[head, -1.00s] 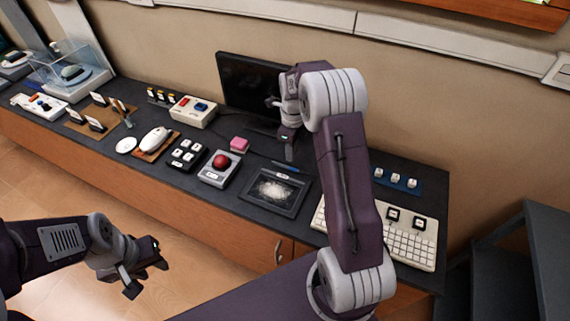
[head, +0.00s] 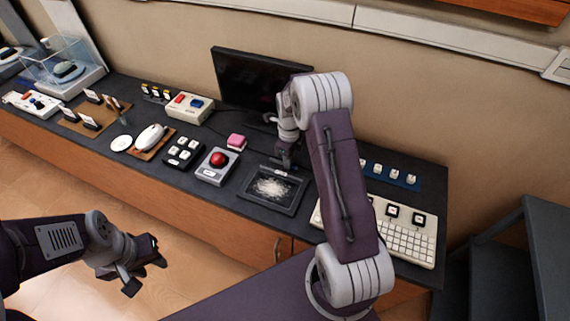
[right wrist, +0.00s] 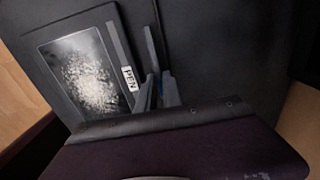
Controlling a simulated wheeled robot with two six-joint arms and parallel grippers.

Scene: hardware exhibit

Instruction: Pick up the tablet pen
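My right gripper (head: 286,163) points down at the back edge of the dark tablet (head: 246,203). A white PEN label (right wrist: 129,78) lies beside the fingers, by the tablet's edge. My left gripper (head: 147,277) is open and empty, in front of the counter.
A monitor (head: 245,80) stands behind. A white keyboard (head: 405,240) and a blue strip with white keys (head: 403,178) are to the right.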

